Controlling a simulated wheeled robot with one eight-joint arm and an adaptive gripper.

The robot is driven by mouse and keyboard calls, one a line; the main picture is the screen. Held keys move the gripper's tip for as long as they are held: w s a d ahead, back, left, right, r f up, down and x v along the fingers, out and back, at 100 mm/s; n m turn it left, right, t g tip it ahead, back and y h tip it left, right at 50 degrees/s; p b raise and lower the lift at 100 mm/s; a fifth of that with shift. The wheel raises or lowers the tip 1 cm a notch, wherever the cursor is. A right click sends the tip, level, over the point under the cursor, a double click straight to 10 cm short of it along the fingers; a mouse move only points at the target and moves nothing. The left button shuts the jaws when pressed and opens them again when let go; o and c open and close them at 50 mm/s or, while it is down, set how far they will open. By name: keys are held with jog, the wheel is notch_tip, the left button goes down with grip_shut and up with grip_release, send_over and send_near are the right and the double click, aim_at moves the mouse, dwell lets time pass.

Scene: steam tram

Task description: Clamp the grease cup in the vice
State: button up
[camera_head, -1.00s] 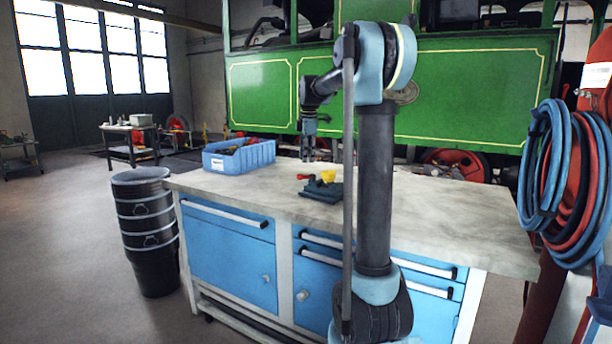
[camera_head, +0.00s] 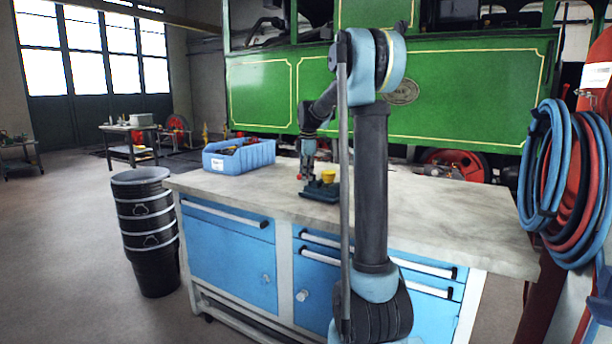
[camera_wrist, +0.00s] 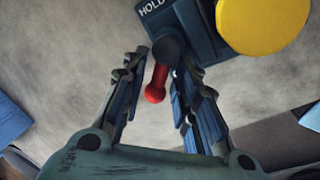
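The dark blue-green vice (camera_head: 316,195) stands on the workbench, and part of it with the letters "HOLD" shows at the top of the wrist view (camera_wrist: 198,28). A round yellow piece, apparently the grease cup (camera_head: 328,176), sits upright at the vice; from above it is a yellow disc (camera_wrist: 262,22). Whether jaws grip it is hidden. A lever with a red end (camera_wrist: 155,86) sticks out of the vice. My gripper (camera_wrist: 163,68) is open, with one finger on each side of this lever; I see no clear grip on it. The gripper (camera_head: 306,168) is low beside the vice.
A blue bin (camera_head: 240,158) with loose parts stands on the workbench (camera_head: 430,205) left of the vice. The bench top to the right is clear. Stacked black buckets (camera_head: 147,235) stand left of the bench. Blue and red hoses (camera_head: 545,180) hang at the right.

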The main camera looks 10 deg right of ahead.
grip_shut()
jog(key=shift+w+m, duration=0.1)
jog(key=shift+m, duration=0.2)
jog(key=m, duration=0.1)
jog(key=w+m, duration=0.1)
jog(key=m, duration=0.1)
jog(key=shift+m+h, duration=0.3)
jog(key=shift+h, duration=0.1)
jog(key=m, duration=0.2)
jog(key=w+m+h, duration=0.1)
jog(key=m, duration=0.2)
jog(key=shift+w+d+g, duration=0.1)
jog(key=shift+d+g, duration=0.05)
jog(key=shift+g, duration=0.15)
jog(key=m, duration=0.3)
jog(key=d+m, duration=0.1)
jog(key=m, duration=0.1)
jog(key=shift+w+g, duration=0.35)
jog(key=shift+g, duration=0.05)
jog(key=m, duration=0.2)
jog(key=d+m, duration=0.1)
jog(key=m, duration=0.1)
jog(key=shift+w+m+g+h, duration=0.1)
jog(key=shift+m+g+h, duration=0.2)
jog(key=shift+m+g, duration=0.1)
jog(key=shift+f, duration=0.1)
